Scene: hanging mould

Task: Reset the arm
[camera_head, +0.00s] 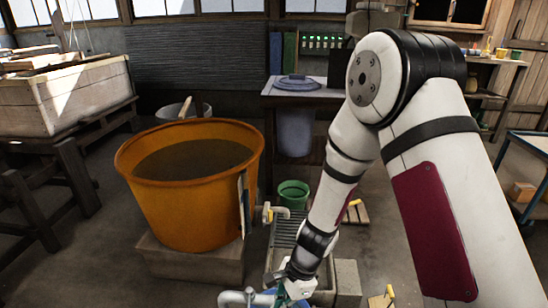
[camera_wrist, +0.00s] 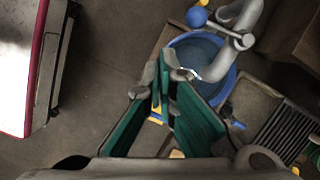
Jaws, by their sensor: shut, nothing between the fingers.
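My arm reaches down in the right half of the head view. My gripper (camera_head: 296,289) is at the bottom edge there, low over the sink area and partly cut off. In the wrist view my gripper (camera_wrist: 167,78) has its green-padded fingers drawn together at the tips, with nothing held. Beyond the fingertips lies a round blue basin (camera_wrist: 229,84), apart from them as far as I can tell. A grey pipe (camera_wrist: 247,18) bends over the basin.
A large orange tub (camera_head: 190,205) of dark liquid stands on a block to the left. A green bucket (camera_head: 293,194) and a slatted grate (camera_head: 286,228) are near my forearm. Open floor lies at front left.

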